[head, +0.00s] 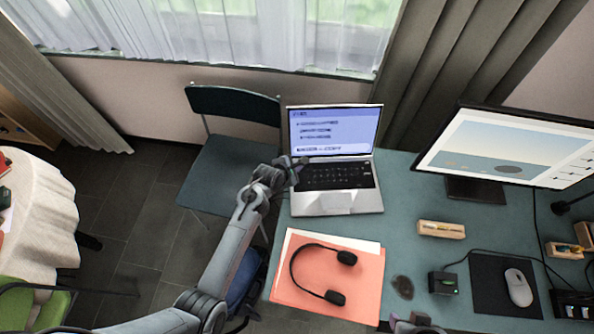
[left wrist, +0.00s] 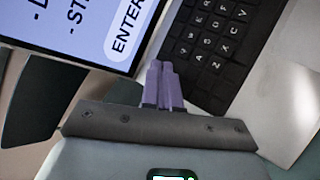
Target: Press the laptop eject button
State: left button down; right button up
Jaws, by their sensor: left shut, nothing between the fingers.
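The open silver laptop (head: 335,203) stands on the teal desk with its screen (head: 333,131) lit and its black keyboard (head: 343,176) facing up. My left gripper (head: 304,161) is at the laptop's left side, by the hinge and the keyboard's upper left corner. In the left wrist view, its purple fingers (left wrist: 162,82) are shut together and empty, between the screen (left wrist: 85,30) and the keyboard (left wrist: 213,45). I cannot tell whether the tips touch the laptop. I cannot make out the eject button; the fingers may cover it.
A black headset (head: 334,297) lies on an orange folder (head: 365,275) in front of the laptop. A monitor (head: 515,150) stands to the right, with a mouse (head: 518,287) on a dark pad. A chair (head: 228,175) stands left of the desk.

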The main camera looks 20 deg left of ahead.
pick_arm(q)
jog(key=shift+f, duration=0.25)
dwell(0.7)
jog(key=shift+f, duration=0.2)
jog(key=shift+f, duration=0.3)
dwell(0.8)
jog(key=shift+r, duration=0.1)
jog(key=shift+r+p, duration=0.7)
jog(key=shift+p, duration=0.35)
notch_tip(320, 180, up, 5)
jog(key=p, duration=0.5)
dwell(0.6)
